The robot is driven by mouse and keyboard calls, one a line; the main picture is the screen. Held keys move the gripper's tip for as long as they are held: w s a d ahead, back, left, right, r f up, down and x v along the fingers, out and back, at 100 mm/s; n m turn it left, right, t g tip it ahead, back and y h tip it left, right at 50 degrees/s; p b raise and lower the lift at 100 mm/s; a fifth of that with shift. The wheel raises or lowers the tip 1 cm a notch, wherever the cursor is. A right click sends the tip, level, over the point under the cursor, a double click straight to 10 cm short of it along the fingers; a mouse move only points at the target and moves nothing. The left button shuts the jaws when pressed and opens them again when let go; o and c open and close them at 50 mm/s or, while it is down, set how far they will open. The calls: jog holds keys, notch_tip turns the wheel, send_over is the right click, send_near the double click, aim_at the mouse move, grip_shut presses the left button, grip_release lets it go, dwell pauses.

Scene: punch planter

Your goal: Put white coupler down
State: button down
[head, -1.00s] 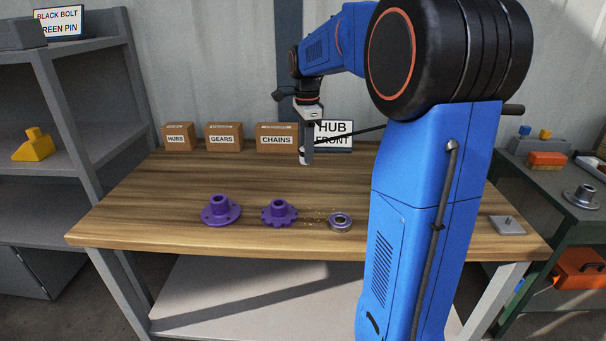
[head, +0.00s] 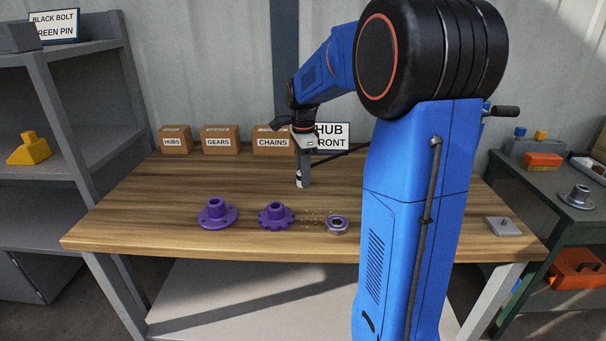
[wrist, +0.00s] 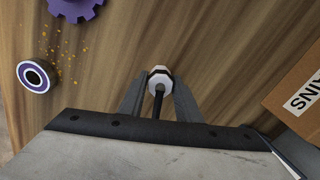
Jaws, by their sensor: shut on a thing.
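The white coupler (wrist: 160,78) is a small white piece with a dark band, held between the fingertips of my gripper (wrist: 159,92) in the wrist view. In the head view my gripper (head: 302,178) points down over the wooden table (head: 150,205), behind the row of purple parts, and the white coupler (head: 299,180) shows at its tip. My gripper is shut on the coupler. I cannot tell whether the coupler touches the wood.
A purple hub (head: 217,214), a purple gear (head: 276,215) and a bearing (head: 337,224) stand along the table's front. Boxes marked HUBS (head: 174,140), GEARS (head: 220,139) and CHAINS (head: 272,141) and a sign (head: 333,135) stand at the back. A grey plate (head: 503,226) lies right. The left of the table is bare.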

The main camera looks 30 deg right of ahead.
jog(key=c, duration=1.3)
grip_release()
notch_tip(320, 180, up, 12)
jog(key=shift+s, duration=0.1)
